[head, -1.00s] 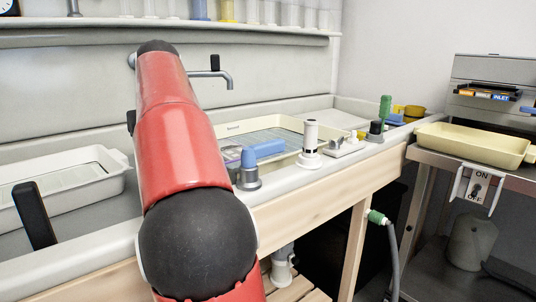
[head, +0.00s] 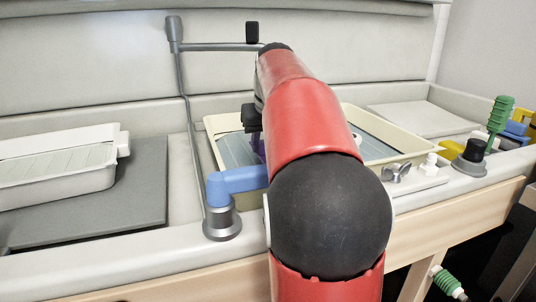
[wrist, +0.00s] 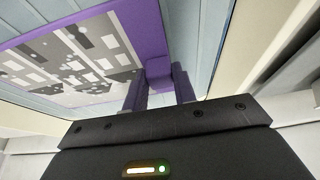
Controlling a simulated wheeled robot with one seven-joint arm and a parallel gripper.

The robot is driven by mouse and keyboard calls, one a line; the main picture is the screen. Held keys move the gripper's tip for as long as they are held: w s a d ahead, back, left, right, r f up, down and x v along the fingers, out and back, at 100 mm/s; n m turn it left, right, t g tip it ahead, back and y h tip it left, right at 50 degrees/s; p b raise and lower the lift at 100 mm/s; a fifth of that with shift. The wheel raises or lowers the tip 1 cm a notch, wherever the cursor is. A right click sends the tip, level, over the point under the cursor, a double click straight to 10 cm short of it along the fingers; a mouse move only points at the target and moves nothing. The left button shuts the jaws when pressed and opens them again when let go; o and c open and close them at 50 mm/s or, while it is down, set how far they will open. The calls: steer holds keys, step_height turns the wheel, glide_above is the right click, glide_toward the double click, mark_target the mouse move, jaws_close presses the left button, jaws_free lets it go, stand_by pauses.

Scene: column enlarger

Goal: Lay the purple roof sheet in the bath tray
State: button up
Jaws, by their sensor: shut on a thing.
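The purple roof sheet (wrist: 85,58), printed with a grey and white pattern, fills the left of the wrist view. My gripper (wrist: 160,88) is shut on a purple tab (wrist: 158,72) at the sheet's edge. The cream bath tray (head: 408,156) has a ribbed blue-grey floor, which also shows around the sheet in the wrist view. The sheet is over this floor; I cannot tell whether it touches. In the head view, my arm hides most of the sheet and the tray's middle; only a bit of purple shows below the gripper (head: 252,122).
A blue spout on a grey base (head: 222,212) stands at the tray's front left. A white tray (head: 60,170) lies on a grey mat at left. Knobs and a green-handled tool (head: 498,118) stand at right.

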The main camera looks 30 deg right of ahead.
mark_target(263, 154)
steer(key=shift+a+f, duration=0.1)
steer(key=shift+f, duration=1.75)
steer(key=o, duration=1)
steer(key=v, duration=1.2)
